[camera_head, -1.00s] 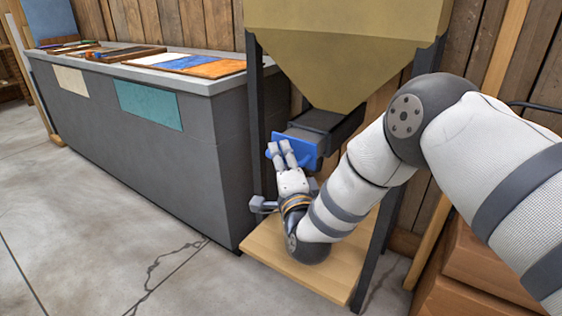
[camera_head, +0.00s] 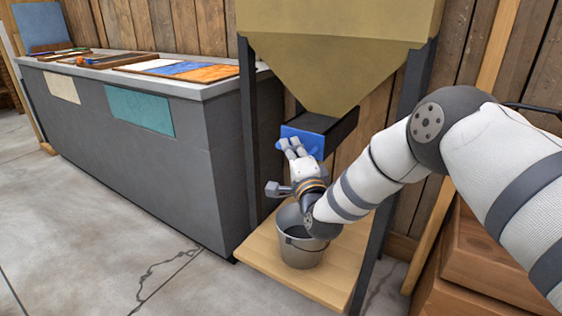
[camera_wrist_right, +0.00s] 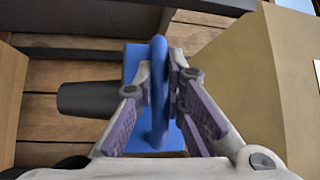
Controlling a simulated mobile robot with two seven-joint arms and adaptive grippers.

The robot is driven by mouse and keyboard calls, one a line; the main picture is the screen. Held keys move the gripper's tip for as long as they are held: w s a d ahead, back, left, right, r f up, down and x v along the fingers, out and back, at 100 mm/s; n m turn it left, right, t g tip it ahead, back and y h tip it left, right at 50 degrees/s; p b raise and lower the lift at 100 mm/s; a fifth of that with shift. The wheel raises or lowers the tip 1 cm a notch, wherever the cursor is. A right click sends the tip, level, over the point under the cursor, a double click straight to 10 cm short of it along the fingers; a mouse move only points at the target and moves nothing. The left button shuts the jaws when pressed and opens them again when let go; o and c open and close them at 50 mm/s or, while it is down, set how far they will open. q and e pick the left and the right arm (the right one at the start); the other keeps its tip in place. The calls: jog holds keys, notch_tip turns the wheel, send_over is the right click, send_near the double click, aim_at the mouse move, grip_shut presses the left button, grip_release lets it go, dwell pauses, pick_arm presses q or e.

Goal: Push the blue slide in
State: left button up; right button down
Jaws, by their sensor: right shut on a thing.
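The blue slide (camera_head: 312,140) is a blue plate with an upright handle, at the mouth of the dark chute under the tan hopper (camera_head: 340,70). Its plate sits close against the chute's front end. My right gripper (camera_head: 292,149) is at the slide's front, its fingers around the handle. In the right wrist view the blue slide (camera_wrist_right: 136,68) has its handle between the fingers of my right gripper (camera_wrist_right: 164,75), which is shut on it. My fingers hide part of the plate. My left gripper is not in view.
A metal bucket (camera_head: 302,253) stands on the wooden base (camera_head: 258,250) below the chute, partly behind my arm. Dark posts flank the hopper. A grey counter (camera_head: 190,160) is at the left. Brown boxes (camera_head: 475,262) are at the right.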

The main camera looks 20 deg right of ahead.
jog(key=shift+d+r, duration=0.1)
jog(key=shift+d, duration=0.05)
jog(key=c, duration=1.7)
grip_release()
jog(key=shift+w+d, duration=0.1)
jog(key=shift+w, duration=0.05)
jog(key=shift+o, duration=0.2)
jog(key=s+a+f, duration=0.1)
jog(key=s, duration=1.1)
jog(key=shift+a+f, duration=0.25)
jog(key=shift+f, duration=0.1)
